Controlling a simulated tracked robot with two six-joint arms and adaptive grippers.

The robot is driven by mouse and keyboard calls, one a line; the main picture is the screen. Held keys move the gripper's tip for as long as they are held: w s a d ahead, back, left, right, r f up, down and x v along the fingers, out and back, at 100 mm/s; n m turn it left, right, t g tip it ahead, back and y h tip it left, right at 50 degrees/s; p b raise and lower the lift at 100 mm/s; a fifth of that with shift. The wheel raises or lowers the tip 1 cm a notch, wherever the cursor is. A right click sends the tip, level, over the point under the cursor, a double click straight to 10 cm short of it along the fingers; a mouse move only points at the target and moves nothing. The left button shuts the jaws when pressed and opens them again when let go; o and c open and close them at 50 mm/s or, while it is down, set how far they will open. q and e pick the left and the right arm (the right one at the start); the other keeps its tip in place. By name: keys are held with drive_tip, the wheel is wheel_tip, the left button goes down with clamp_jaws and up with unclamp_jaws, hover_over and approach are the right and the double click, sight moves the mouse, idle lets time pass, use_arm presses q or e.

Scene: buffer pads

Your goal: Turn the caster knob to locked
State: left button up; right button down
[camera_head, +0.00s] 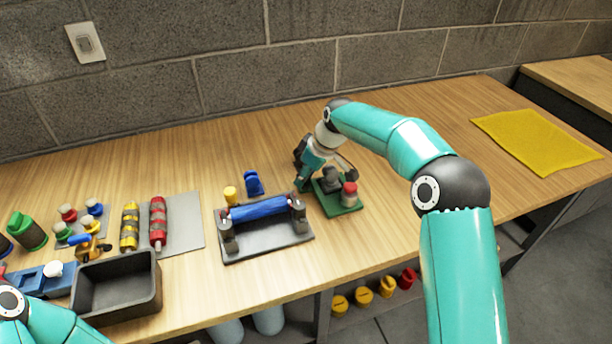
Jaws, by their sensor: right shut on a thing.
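A small green base (342,205) stands on the table right of centre. It carries a dark grey block-like part (331,180) and a grey post with a red cap (350,189). My right gripper (325,172) reaches down over the back left of this base and is shut on a part there, seemingly the caster knob. The gripper and wrist hide most of that part, so I cannot tell which way the knob points. The red cap stands clear of the fingers. My left arm shows only at the lower left corner, and its gripper is outside the view.
Left of the base, a dark grey tray (268,246) holds a blue roller between posts. Farther left are red and yellow rollers on a grey mat (186,228) and an empty dark bin (117,287). A yellow cloth (536,141) lies at right. Table behind my gripper is clear.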

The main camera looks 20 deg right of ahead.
drive_tip(key=m, duration=0.1)
drive_tip(key=m+h+b, duration=0.1)
drive_tip(key=m, duration=0.3)
drive_tip(key=shift+s+a+f+t+h, duration=0.1)
drive_tip(key=shift+f+t+h, duration=0.2)
drive_tip(key=shift+h, duration=0.1)
drive_tip(key=m+h+b, duration=0.2)
drive_tip(key=m, duration=0.3)
drive_tip(key=m+h, duration=0.1)
drive_tip(key=m, duration=0.2)
drive_tip(key=shift+m+g+h, duration=0.5)
drive_tip(key=shift+m+h, duration=0.1)
drive_tip(key=shift+m, duration=1.1)
drive_tip(key=c, duration=0.8)
unclamp_jaws()
drive_tip(key=shift+f, duration=0.1)
drive_tip(key=shift+c, duration=0.2)
drive_tip(key=shift+r, duration=0.2)
